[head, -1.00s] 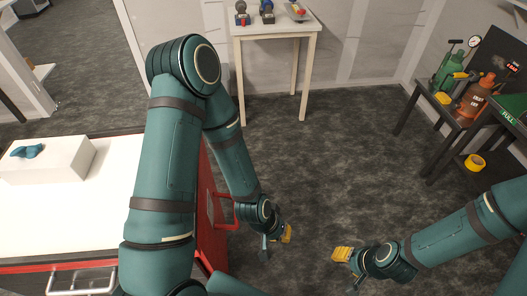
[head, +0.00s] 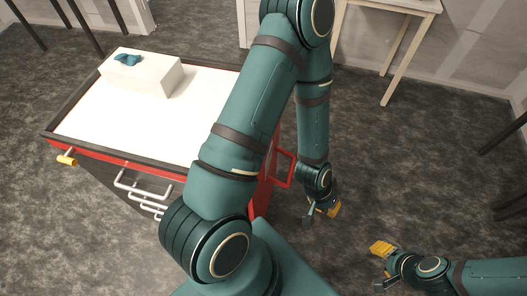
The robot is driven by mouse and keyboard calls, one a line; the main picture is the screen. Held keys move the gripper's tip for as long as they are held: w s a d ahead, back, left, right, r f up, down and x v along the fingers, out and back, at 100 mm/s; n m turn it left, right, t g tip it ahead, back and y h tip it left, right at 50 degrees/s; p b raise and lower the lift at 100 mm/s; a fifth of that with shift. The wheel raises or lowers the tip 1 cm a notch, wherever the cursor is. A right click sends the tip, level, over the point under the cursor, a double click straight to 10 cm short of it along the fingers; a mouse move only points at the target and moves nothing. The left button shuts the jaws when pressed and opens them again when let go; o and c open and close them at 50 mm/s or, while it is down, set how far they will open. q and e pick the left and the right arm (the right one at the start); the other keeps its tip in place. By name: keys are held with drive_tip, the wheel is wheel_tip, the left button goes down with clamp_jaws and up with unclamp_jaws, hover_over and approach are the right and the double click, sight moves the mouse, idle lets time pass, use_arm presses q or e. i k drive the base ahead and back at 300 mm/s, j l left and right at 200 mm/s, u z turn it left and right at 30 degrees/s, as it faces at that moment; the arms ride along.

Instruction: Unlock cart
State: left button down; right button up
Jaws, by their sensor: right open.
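The cart (head: 215,88) stands at the left in the head view, with a white top, a dark rim and red sides. A yellow-orange knob or lever end (head: 66,159) sticks out at its front left corner. A red frame-like handle (head: 285,169) is on its right side, partly behind my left arm. My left gripper (head: 322,211) hangs just right of this handle, apparently empty; whether its jaws are open is unclear. My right gripper (head: 381,266) is open and empty over the floor at the lower right. My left arm hides part of the cart's right side.
A white box (head: 150,75) with a blue item (head: 128,59) on it stands on the cart top. White bar handles (head: 145,188) project from the cart's front. A light wooden table (head: 400,5) stands at the back. Grey carpet (head: 420,170) is clear to the right.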

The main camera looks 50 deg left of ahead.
sight(67, 159)
drive_tip(key=k+l, duration=0.2)
drive_tip(key=k+l+u, duration=0.1)
drive_tip(key=u, duration=0.4)
drive_tip(key=k+l+u, duration=0.1)
drive_tip(key=u, duration=2.45)
